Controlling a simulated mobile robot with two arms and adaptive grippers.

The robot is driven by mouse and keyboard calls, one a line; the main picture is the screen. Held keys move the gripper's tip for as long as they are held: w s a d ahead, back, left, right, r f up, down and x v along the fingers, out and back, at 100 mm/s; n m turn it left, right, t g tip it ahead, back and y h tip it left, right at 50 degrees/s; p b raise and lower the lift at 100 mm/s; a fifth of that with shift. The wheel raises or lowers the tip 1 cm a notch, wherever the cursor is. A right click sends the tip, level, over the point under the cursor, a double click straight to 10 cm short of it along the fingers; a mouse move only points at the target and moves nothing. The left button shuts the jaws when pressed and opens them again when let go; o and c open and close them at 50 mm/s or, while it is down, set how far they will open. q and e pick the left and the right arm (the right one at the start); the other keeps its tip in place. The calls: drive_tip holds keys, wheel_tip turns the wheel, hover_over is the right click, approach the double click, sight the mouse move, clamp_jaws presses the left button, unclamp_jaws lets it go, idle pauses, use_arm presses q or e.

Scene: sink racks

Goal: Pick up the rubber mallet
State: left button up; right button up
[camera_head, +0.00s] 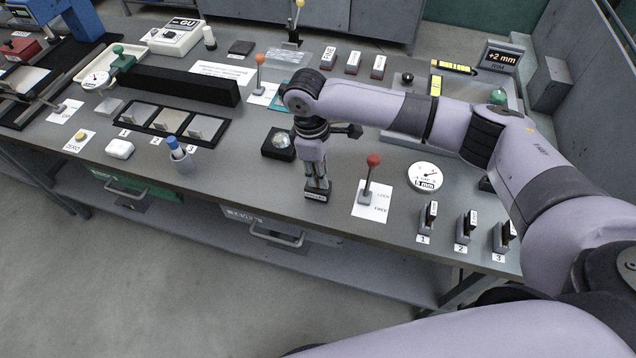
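My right gripper (317,183) points straight down over the front middle of the bench. Its fingertips are at a small dark block (316,197) with a white marking, low over or on the bench top. I cannot tell whether this block is the rubber mallet, or whether the fingers are closed on it. No other thing in view can be clearly made out as a mallet; my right arm hides part of the bench behind it. My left gripper is not in view.
A red-knobbed lever (373,161) on a white card stands just right of the gripper. A black dish with a shiny dome (281,144) is close on its left. A round gauge (425,176) and several small numbered stands (428,215) lie further right.

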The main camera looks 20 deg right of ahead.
clamp_jaws()
idle(0.3)
drive_tip(key=shift+w+r, duration=0.1)
drive_tip(key=shift+r, duration=0.05)
wheel_tip(320, 180, up, 12)
drive_tip(key=shift+f+b, duration=0.15)
drive_tip(key=shift+b, duration=1)
wheel_tip(320, 180, up, 8)
